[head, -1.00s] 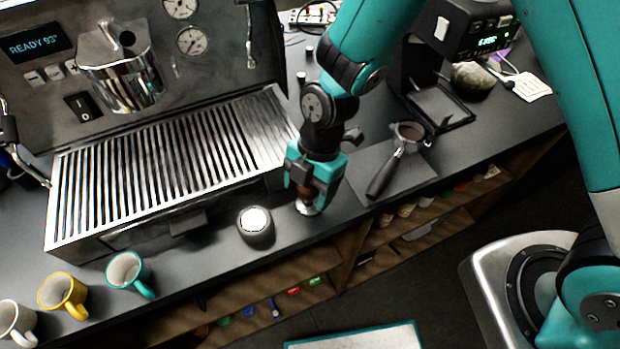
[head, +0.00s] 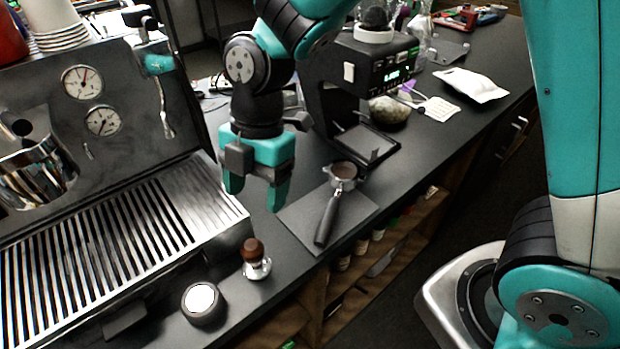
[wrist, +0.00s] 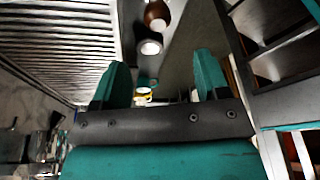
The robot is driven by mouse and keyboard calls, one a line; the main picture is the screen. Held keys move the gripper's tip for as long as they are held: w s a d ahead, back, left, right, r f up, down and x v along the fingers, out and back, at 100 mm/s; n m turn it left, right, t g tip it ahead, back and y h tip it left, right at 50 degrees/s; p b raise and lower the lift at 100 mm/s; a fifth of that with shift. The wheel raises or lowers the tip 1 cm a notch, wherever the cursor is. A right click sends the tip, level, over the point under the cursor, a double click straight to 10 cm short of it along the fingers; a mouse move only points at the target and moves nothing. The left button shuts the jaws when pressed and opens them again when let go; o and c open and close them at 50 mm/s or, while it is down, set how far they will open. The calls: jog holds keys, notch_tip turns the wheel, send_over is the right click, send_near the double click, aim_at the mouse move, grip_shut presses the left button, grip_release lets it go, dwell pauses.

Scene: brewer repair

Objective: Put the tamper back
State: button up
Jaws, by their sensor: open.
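The tamper (head: 254,253), with a brown wooden handle and a shiny metal base, stands upright on the dark counter (head: 262,306) beside the drip tray's right end. It also shows near the top of the wrist view (wrist: 156,14). A round dark holder with a pale top (head: 202,302) sits just in front and to the left of it, apart from it; whether it is the tamper's seat I cannot tell. My gripper (head: 254,196) is open and empty, raised above the counter behind the tamper, pointing down. Its two teal fingers also show in the wrist view (wrist: 160,88).
The espresso machine's slatted tray (head: 120,250) fills the left. A portafilter (head: 332,205) lies on a dark mat (head: 300,212) to the right, with coffee in its basket. A grinder (head: 375,75) stands behind it. The counter's front edge drops to open shelves.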

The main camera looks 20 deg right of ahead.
jog(key=s+d+r+m+t+y, duration=0.1)
jog(key=s+d+r+m, duration=0.2)
jog(key=m, duration=0.6)
jog(key=s+d+r+m+t, duration=0.1)
jog(key=s+d+r+m, duration=0.3)
jog(key=s+m, duration=0.5)
notch_tip(320, 180, up, 3)
jog(key=shift+f+m+y, duration=0.15)
jog(key=shift+m+y, duration=0.15)
jog(key=shift+y, duration=0.1)
jog(key=shift+s+d, duration=0.1)
